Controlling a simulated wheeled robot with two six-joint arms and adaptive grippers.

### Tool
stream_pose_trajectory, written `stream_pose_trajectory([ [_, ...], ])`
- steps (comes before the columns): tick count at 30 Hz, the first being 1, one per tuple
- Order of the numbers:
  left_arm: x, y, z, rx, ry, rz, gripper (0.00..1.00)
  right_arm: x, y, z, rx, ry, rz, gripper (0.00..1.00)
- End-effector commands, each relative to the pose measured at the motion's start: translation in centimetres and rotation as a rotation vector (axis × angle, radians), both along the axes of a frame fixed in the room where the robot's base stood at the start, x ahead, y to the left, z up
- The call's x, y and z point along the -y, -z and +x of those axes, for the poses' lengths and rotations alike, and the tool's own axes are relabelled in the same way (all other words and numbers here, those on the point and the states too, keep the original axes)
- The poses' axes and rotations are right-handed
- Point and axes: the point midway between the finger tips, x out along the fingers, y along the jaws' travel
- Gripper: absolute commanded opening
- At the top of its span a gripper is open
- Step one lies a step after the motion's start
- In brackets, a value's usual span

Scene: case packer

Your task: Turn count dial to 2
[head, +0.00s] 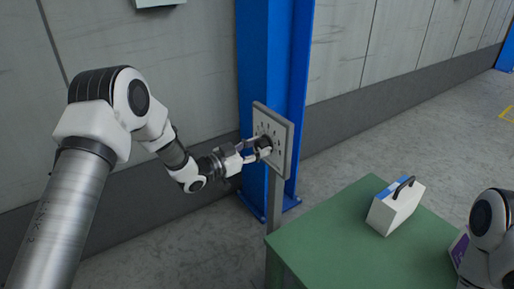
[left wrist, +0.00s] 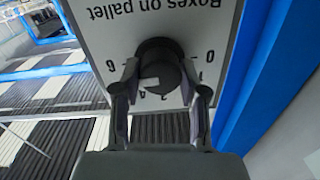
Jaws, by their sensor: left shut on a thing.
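The count dial (left wrist: 160,57) is a round black knob on a pale grey panel (left wrist: 200,25) lettered "Boxes on pallet", upside down in the left wrist view. Digits stand around it; a 6 is at left and a 0 at right, others are partly hidden by my fingers. A white mark shows on the knob's lower part; I cannot tell which digit it points to. My left gripper (left wrist: 158,80) is shut on the knob, one finger on each side. In the head view my left gripper (head: 258,149) reaches the panel (head: 284,133). My right gripper is out of view.
The panel stands on a grey post (head: 274,202) before a blue column (head: 258,60). A green table (head: 330,235) is to the right, with a white case (head: 395,208) with a black handle on it. A grey wall is behind.

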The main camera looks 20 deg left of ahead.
Motion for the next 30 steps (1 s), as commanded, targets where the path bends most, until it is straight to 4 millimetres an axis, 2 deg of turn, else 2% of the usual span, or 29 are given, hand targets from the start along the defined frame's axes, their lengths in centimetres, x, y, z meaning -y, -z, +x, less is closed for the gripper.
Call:
stream_pose_trajectory([
  [11, 0.0, -0.2, 0.1, -0.126, 0.0, -0.163, 0.08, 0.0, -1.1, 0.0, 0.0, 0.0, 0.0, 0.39],
  [30, -0.2, -0.4, 0.2, -0.493, -0.001, -0.637, 0.08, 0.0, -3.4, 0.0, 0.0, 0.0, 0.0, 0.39],
])
